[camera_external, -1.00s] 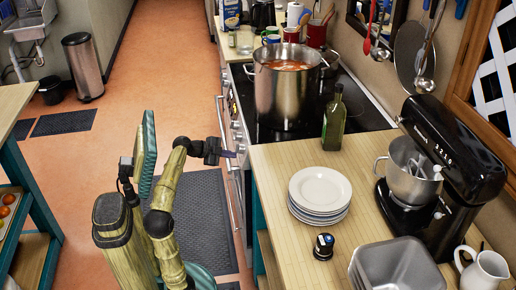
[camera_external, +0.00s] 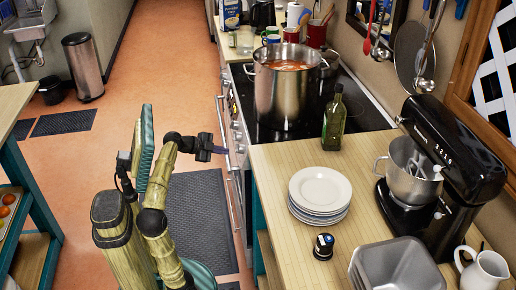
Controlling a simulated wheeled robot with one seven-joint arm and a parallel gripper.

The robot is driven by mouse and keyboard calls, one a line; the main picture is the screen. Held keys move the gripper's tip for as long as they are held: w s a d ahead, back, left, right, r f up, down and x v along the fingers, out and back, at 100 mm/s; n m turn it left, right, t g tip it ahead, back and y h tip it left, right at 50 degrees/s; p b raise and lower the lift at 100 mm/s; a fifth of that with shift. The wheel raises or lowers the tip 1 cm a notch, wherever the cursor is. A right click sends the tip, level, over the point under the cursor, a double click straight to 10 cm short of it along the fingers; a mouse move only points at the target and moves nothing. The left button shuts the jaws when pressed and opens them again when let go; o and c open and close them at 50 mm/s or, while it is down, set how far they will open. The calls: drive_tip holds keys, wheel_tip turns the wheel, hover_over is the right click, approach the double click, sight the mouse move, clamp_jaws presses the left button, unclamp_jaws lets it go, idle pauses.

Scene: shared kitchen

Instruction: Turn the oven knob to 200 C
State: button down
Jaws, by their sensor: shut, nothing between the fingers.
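The oven (camera_external: 232,150) stands at the counter's far end, its front seen at a steep angle with a row of knobs (camera_external: 237,132) along the upper front edge. My gripper (camera_external: 220,150) is shut and empty. It points right toward the oven front, near the knobs, and looks slightly apart from them. Which knob sets the temperature, and its markings, are too small to read.
A large steel pot (camera_external: 283,92) of soup sits on the cooktop. A green bottle (camera_external: 334,122), stacked plates (camera_external: 318,190), a small black knob-like item (camera_external: 323,247) and a stand mixer (camera_external: 440,150) are on the wooden counter.

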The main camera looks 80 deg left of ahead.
wheel_tip(320, 180, up, 6)
drive_tip(key=p, duration=0.4)
drive_tip(key=shift+w+r, duration=0.2)
drive_tip(key=shift+w, duration=0.2)
drive_tip(key=c, duration=2.2)
unclamp_jaws()
drive_tip(key=shift+d, duration=0.1)
